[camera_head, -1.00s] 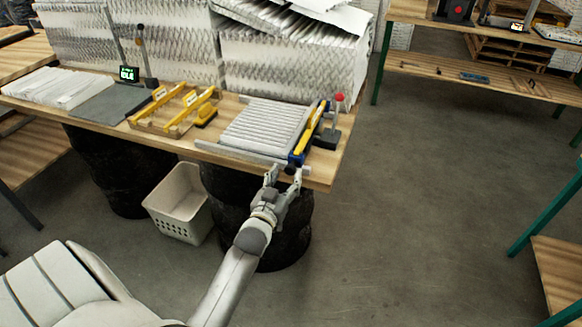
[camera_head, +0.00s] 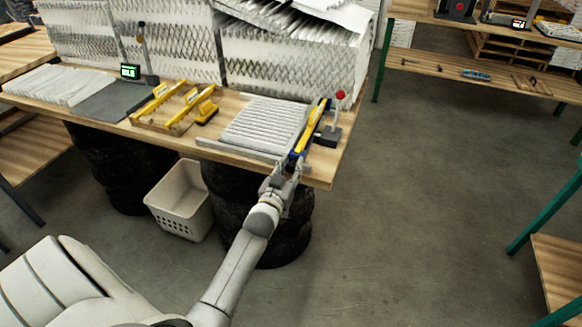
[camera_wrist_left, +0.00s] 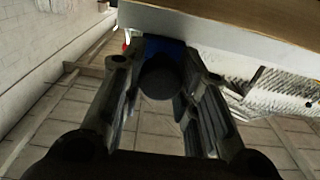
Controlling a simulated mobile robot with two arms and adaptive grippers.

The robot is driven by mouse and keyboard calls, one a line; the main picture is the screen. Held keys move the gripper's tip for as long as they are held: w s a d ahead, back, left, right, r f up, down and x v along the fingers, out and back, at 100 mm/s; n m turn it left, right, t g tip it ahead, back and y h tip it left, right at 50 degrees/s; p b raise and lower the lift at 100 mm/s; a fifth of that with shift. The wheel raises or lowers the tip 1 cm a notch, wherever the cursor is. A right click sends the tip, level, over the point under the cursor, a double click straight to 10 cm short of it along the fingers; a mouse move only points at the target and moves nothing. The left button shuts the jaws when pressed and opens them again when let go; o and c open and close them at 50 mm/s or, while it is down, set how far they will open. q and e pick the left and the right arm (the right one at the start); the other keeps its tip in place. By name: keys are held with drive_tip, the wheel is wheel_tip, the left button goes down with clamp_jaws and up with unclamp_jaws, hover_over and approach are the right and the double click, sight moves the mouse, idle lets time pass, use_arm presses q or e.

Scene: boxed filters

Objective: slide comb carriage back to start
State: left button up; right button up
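The comb carriage (camera_head: 311,128) is a yellow bar with blue parts at the right end of the white pleated filter (camera_head: 263,125) on the bench. My left gripper (camera_head: 287,168) is at the bench's front edge, at the near end of the carriage. In the left wrist view its two fingers (camera_wrist_left: 160,95) stand apart on either side of a dark round knob (camera_wrist_left: 160,77), with a blue part (camera_wrist_left: 163,46) behind it. Whether either finger touches the knob cannot be told. My right gripper is not in view.
A red-topped post on a dark base (camera_head: 329,136) stands close right of the carriage. Yellow-barred fixtures (camera_head: 175,107) and a small green-lit display (camera_head: 130,71) are left on the bench. Filter stacks (camera_head: 290,65) line the back. A white basket (camera_head: 180,205) is on the floor below.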

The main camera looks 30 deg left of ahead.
use_arm(q)
clamp_jaws()
